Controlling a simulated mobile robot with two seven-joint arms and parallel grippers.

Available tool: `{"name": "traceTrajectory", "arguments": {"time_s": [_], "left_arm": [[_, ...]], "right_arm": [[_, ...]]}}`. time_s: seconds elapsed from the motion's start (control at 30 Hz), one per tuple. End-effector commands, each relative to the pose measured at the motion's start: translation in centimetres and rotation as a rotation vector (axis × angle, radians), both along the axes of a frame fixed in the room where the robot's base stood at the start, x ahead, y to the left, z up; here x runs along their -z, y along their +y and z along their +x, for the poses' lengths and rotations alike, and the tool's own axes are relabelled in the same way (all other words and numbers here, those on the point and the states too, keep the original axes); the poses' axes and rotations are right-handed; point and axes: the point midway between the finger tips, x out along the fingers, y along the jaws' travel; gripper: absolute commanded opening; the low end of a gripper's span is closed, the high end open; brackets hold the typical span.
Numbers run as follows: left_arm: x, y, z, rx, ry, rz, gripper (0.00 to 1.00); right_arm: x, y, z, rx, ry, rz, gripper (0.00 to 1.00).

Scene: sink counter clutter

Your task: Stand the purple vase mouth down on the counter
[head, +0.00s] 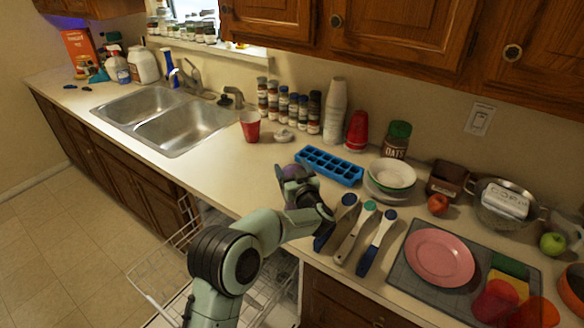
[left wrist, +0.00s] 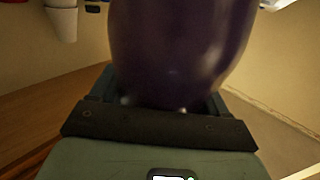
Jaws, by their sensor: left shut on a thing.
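The purple vase (head: 293,172) is in my left gripper (head: 299,188), over the front part of the counter (head: 232,180), left of the long-handled utensils. In the head view only its rounded upper part shows above the fingers; the rest is hidden by the gripper. In the left wrist view the vase (left wrist: 182,45) fills the upper middle, dark and glossy, between the jaws, and its ends are out of view. I cannot tell which way its mouth points or whether it touches the counter. My right gripper is not in view.
A blue ice tray (head: 329,166) lies just behind the vase. A red cup (head: 250,128) stands behind left. Several brushes (head: 356,232) lie to the right, then a pink plate (head: 440,257) on a mat. An open dish rack (head: 165,265) is below the counter edge. Counter left of the vase is clear.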

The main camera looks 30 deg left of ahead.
Motion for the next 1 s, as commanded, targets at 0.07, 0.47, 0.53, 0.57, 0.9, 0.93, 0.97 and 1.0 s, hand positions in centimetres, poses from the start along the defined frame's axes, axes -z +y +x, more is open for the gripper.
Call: {"name": "traceTrajectory", "arguments": {"time_s": [0.07,0.47,0.53,0.57,0.9,0.93,0.97,1.0], "left_arm": [[-0.15,0.01,0.02,0.000,-0.003,0.001,0.07],[-0.16,0.01,0.02,0.000,-0.003,0.001,0.07],[-0.15,0.01,0.02,0.000,-0.003,0.001,0.07],[-0.13,0.01,0.02,0.000,-0.003,0.001,0.07],[0.30,0.00,0.01,0.000,-0.003,0.002,0.07],[0.35,0.00,0.01,0.000,-0.003,0.002,0.07],[0.39,0.00,0.01,0.000,-0.003,0.002,0.07],[0.45,0.00,0.01,0.000,-0.003,0.002,0.07]], "right_arm": [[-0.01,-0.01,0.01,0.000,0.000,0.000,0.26],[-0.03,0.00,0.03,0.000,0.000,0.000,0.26],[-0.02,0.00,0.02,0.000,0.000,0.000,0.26],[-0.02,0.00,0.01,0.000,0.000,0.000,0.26],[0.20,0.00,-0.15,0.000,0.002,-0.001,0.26],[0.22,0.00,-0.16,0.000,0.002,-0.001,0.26],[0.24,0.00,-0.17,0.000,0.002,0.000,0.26],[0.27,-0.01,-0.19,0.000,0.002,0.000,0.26]]}}
